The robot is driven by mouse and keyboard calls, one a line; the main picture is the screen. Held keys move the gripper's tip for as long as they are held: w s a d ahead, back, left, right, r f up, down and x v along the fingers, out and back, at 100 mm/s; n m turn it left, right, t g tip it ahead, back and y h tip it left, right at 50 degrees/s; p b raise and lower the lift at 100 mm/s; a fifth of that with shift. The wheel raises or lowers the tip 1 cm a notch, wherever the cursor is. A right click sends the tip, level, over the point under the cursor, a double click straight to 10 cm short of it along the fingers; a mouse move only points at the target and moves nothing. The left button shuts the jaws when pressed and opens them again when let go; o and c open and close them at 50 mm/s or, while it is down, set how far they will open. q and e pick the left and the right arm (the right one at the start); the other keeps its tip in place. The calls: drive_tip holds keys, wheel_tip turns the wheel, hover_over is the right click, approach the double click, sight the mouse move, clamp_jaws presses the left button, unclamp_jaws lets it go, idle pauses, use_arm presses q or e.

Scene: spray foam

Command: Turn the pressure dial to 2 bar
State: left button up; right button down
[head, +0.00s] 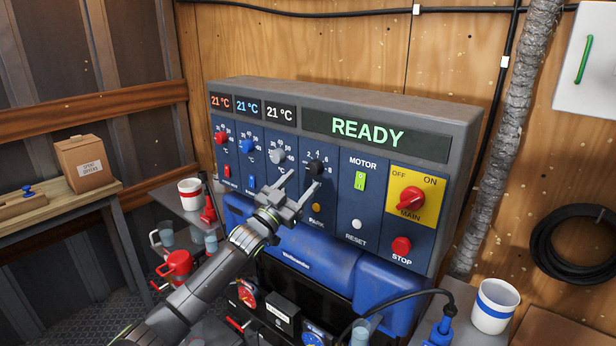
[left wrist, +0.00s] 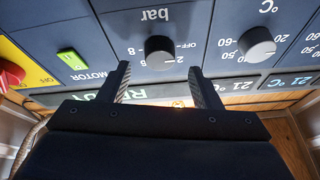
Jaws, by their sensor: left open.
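The pressure dial (head: 315,167) is a black knob on the blue control panel (head: 336,190), with a scale of numbers around it. In the left wrist view the dial (left wrist: 158,50) shows upside down, with "bar" above it and an "OFF" mark at its right. I cannot read its setting surely. My left gripper (head: 304,181) is open in front of the panel, its fingers pointing at the dial. In the left wrist view the fingers (left wrist: 160,72) stand on either side of the dial's lower edge, with nothing between them; contact is not visible. My right gripper is not in view.
A grey temperature knob (head: 278,156) is left of the dial; the green motor switch (head: 360,181) is right of it. The red main switch (head: 411,198) and stop button (head: 401,245) are farther right. A blue machine housing (head: 310,250) juts out below the panel.

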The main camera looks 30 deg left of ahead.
sight(311, 171)
use_arm(q)
drive_tip(key=shift+w+r, duration=0.35)
drive_tip(key=shift+w, duration=0.2)
drive_tip(key=shift+w+d+r+p, duration=0.1)
drive_tip(key=shift+w+r+p, duration=0.15)
drive_tip(key=shift+w+p, duration=0.25)
drive_tip(key=shift+p+x, duration=0.45)
drive_tip(key=shift+x, duration=0.3)
drive_tip(key=shift+f, duration=0.15)
drive_tip(key=c, duration=1)
